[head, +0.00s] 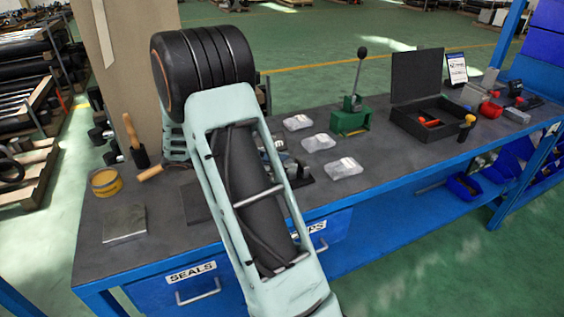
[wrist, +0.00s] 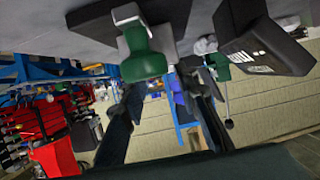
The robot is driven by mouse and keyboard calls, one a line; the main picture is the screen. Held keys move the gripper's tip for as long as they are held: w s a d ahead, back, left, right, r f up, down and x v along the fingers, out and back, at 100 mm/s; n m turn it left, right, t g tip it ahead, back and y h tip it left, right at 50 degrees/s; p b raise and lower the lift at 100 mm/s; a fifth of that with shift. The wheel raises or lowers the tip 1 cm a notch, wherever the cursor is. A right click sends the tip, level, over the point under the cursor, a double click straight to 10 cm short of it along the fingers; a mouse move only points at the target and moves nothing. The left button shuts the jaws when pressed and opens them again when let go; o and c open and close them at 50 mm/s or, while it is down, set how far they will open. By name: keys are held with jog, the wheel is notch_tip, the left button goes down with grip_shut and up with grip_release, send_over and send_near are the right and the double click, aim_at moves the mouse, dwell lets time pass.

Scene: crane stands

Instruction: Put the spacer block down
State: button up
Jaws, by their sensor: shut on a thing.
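My arm's pale green link (head: 236,190) stands across the middle of the head view and hides most of my gripper (head: 297,173). Only small dark parts show at the link's right side, low over the bench. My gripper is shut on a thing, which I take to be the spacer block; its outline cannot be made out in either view. A flat grey metal block (head: 124,222) lies on the bench at the left front, apart from my gripper.
The dark-topped blue bench (head: 400,176) carries several clear packets, a green hand press (head: 351,118), an open black case (head: 417,85), a mallet (head: 136,140) and a yellow tin (head: 106,182). The wrist view, tilted, shows a green-based object (wrist: 142,58) and a dark labelled box (wrist: 268,50).

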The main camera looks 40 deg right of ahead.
jog(key=o, duration=1.2)
jog(key=v, duration=1.2)
jog(key=shift+b, duration=0.35)
